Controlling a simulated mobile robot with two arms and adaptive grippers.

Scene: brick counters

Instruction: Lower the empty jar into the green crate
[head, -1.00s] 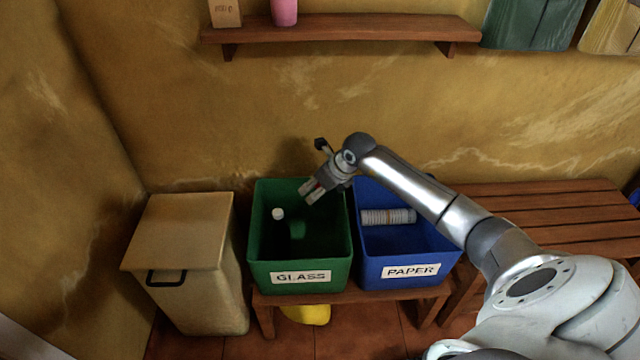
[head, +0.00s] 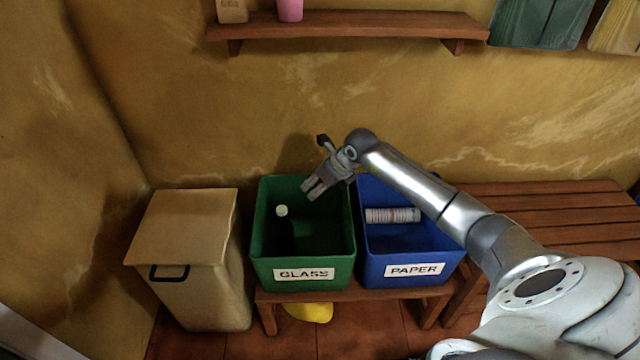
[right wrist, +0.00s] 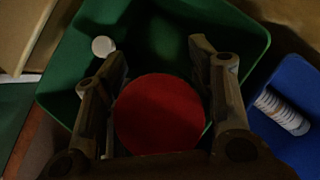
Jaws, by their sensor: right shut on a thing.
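The green crate (head: 303,274), labelled GLASS, stands on a low wooden bench and also shows in the right wrist view (right wrist: 240,35). My right gripper (head: 312,190) is over the crate's rear right part, fingers pointing down and left. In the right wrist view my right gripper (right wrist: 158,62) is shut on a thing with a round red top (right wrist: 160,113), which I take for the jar. Its body below the red top is hidden there, and I cannot make the jar out in the head view. My left gripper is not in view.
A white-capped item (head: 282,211) stands inside the crate at the left. A blue PAPER crate (head: 414,270) with a ribbed pale cylinder (head: 392,215) adjoins on the right. A beige lidded bin (head: 185,230) stands left. A wooden shelf (head: 350,24) is on the wall above.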

